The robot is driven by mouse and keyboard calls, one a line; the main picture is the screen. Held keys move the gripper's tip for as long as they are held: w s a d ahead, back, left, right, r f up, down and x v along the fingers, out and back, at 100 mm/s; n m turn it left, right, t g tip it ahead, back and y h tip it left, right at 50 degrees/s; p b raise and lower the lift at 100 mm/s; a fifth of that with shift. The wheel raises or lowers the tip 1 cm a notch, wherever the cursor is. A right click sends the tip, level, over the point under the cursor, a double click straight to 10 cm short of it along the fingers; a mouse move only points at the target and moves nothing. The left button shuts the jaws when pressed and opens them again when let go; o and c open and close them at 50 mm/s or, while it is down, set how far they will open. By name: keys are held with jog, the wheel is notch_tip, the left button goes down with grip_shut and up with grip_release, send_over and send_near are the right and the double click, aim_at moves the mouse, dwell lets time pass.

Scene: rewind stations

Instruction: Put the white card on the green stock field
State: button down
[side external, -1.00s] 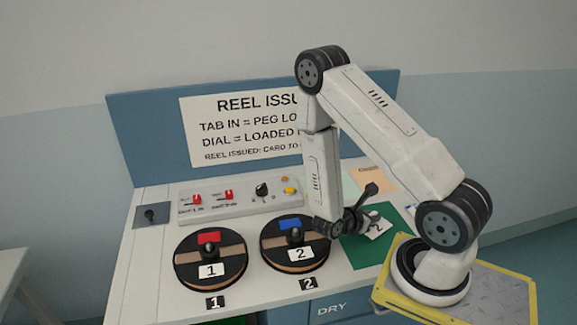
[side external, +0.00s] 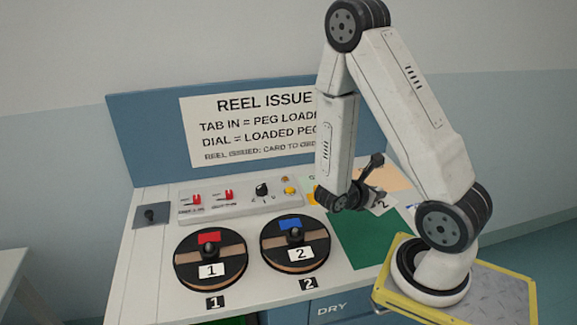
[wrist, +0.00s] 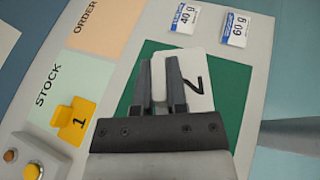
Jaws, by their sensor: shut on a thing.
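The white card, marked 2, shows in the wrist view (wrist: 196,64) and in the side view (side external: 384,203). My gripper (wrist: 159,66) is shut on it; the gripper also shows in the side view (side external: 370,184). The card appears raised above the dark green mat (wrist: 236,102). The pale green field lettered STOCK (wrist: 50,78) lies left of my gripper in the wrist view, with a yellow tab marked 1 (wrist: 73,122) on its lower part. In the side view my arm mostly hides this field.
An orange field lettered ORDER (wrist: 108,24) adjoins the stock field. Reel 1 (side external: 211,290) and reel 2 (side external: 295,272) stand at the front. A control box (side external: 240,205) with switches and buttons is behind them. Two small weight labels (wrist: 180,18) lie beyond the mat.

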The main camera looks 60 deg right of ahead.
dwell(0.7)
jog(key=w+a+r+n+t, duration=0.3)
jog(key=w+n+t, duration=0.25)
jog(key=w, duration=0.35)
jog(key=w+a+r+n+t, duration=0.2)
jog(key=w+a+n+t, duration=0.15)
jog(key=w+t, duration=0.45)
jog(key=w+a+r+n+t+y, duration=0.2)
jog(key=w+a+r+n+y, duration=0.2)
jog(key=a, duration=0.4)
jog(key=w+a+r+n+t+y, duration=0.3)
jog(key=w+a+r+n+y, duration=0.1)
jog(key=w+a+r+n, duration=0.2)
jog(key=shift+w+a+r+y, duration=0.35)
jog(key=shift+w+a, duration=0.5)
jog(key=shift+w, duration=0.25)
jog(key=shift+d, duration=0.1)
